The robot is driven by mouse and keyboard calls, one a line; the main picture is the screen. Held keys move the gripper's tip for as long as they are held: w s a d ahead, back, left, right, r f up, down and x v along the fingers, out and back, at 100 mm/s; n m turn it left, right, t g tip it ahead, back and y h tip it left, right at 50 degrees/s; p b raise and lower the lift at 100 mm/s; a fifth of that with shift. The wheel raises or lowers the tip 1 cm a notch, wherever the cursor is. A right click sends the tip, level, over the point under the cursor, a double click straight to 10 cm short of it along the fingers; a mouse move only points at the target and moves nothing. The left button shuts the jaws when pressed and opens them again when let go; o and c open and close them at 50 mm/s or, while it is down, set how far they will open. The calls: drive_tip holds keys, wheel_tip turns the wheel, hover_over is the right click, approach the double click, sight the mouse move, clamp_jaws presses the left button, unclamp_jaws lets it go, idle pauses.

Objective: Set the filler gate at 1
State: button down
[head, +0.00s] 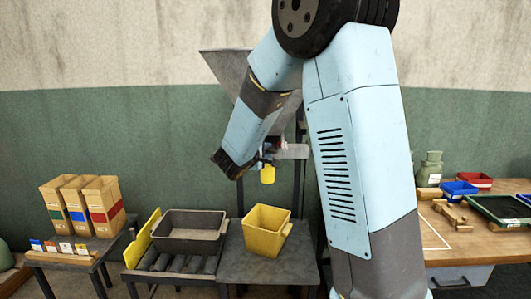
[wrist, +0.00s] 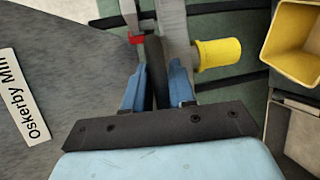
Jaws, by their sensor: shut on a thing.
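The filler is a grey metal hopper (head: 228,66), standing at the back behind my arm. Below it are a yellow spout (head: 267,174) and a light grey cylindrical part (head: 292,151). My gripper (head: 264,157) is at this outlet, small and partly hidden in the head view. In the wrist view, my gripper (wrist: 158,68) has its blue fingers on both sides of a dark upright handle (wrist: 157,85) and is shut on it. A red piece (wrist: 137,39) and the yellow spout (wrist: 217,53) are close by. No gate scale or number is readable.
A yellow bin (head: 265,234) stands on the dark stand below the outlet. A grey tub (head: 188,233) sits on rollers to its left. Boxes (head: 82,206) stand at far left. A wooden bench (head: 440,236) with small trays is at right. The hopper label reads partly "Oskerby".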

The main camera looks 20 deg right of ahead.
drive_tip(key=shift+s+f, duration=0.15)
drive_tip(key=shift+f, duration=0.2)
drive_tip(key=shift+s+a, duration=0.15)
drive_tip(key=shift+s, duration=0.35)
drive_tip(key=shift+s+a, duration=0.15)
drive_tip(key=shift+s, duration=0.35)
drive_tip(key=c, duration=1.1)
unclamp_jaws()
drive_tip(key=shift+w, duration=0.15)
drive_tip(key=shift+r, duration=0.1)
drive_tip(key=v, duration=1.3)
drive_tip(key=shift+s+a+r, duration=0.1)
drive_tip(key=shift+s+a, duration=0.15)
